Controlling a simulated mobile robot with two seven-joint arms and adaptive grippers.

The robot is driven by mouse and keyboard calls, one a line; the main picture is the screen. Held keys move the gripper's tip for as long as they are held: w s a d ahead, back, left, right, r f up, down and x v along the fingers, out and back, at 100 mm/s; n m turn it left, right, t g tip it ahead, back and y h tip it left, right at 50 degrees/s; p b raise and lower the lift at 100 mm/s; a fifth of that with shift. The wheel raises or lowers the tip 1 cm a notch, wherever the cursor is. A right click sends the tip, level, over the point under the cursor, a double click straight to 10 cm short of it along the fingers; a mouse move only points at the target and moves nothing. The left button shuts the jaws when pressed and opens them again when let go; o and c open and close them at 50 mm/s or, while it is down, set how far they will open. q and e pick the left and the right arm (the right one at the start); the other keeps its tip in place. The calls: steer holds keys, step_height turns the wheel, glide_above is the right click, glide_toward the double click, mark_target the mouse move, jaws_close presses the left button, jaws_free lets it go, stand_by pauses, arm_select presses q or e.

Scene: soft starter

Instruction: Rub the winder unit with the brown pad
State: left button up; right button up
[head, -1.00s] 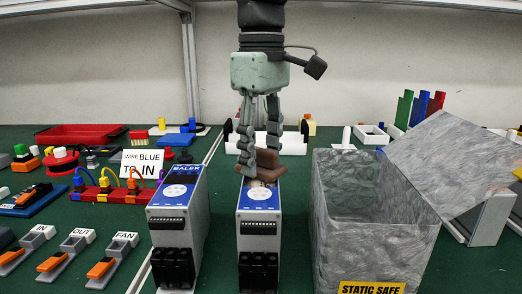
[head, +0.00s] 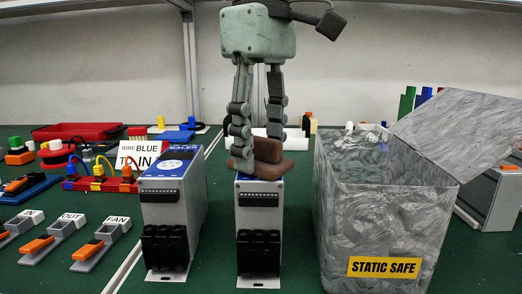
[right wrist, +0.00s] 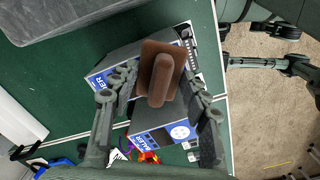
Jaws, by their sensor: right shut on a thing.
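The winder unit (head: 259,211) is a grey upright box with a blue top label and black terminals, standing in the middle of the bench. Part of its label shows in the right wrist view (right wrist: 97,81). My right gripper (head: 254,150) is above it, shut on the brown pad (head: 268,170). The fingers hold the pad's rounded grip (right wrist: 161,80) from both sides. The pad's flat base lies at the unit's top, near its front edge, and hides most of the label. Contact looks likely, but I cannot see the underside.
A similar BALER unit (head: 170,210) stands close on the left. A grey static-safe bin (head: 383,225) with a tilted lid (head: 455,135) stands close on the right. Orange-lever switches (head: 95,250) and a red plug strip (head: 98,185) are at the left.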

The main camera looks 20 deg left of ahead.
steer(key=shift+s+d+f, duration=0.15)
steer(key=shift+s+f, duration=0.1)
steer(key=shift+s, duration=0.35)
arm_select(q)
steer(key=shift+f, duration=0.5)
arm_select(e)
steer(key=shift+r, duration=0.1)
arm_select(q)
steer(key=shift+r+p, duration=2.25)
steer(key=shift+r, duration=0.15)
arm_select(e)
steer(key=shift+w+r, duration=0.15)
steer(key=shift+r, duration=2.95)
step_height(320, 180, up, 3)
steer(key=p, duration=0.2)
steer(key=shift+r+p, duration=0.1)
steer(key=shift+p, duration=0.2)
arm_select(q)
step_height(320, 180, up, 2)
steer(key=shift+r, duration=0.2)
